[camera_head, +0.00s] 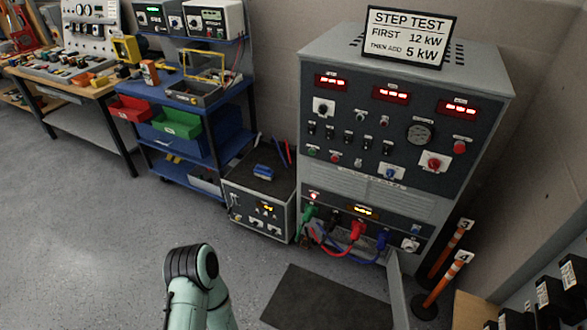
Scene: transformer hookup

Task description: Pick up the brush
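I cannot clearly make out a brush. A small blue item (263,171) lies on the dark top of the low grey box unit (258,211); it is too small to tell whether it is a brush. A pale green arm link of mine with a black cap rises at the bottom, left of centre. Neither of my grippers shows in the view.
A tall grey test cabinet (345,185) with a STEP TEST sign (408,37) stands right of centre. A blue cart (240,100) holds red (130,109) and green bins (177,122). Striped posts (447,250) stand at right. A dark mat (325,300) lies in front; the left floor is clear.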

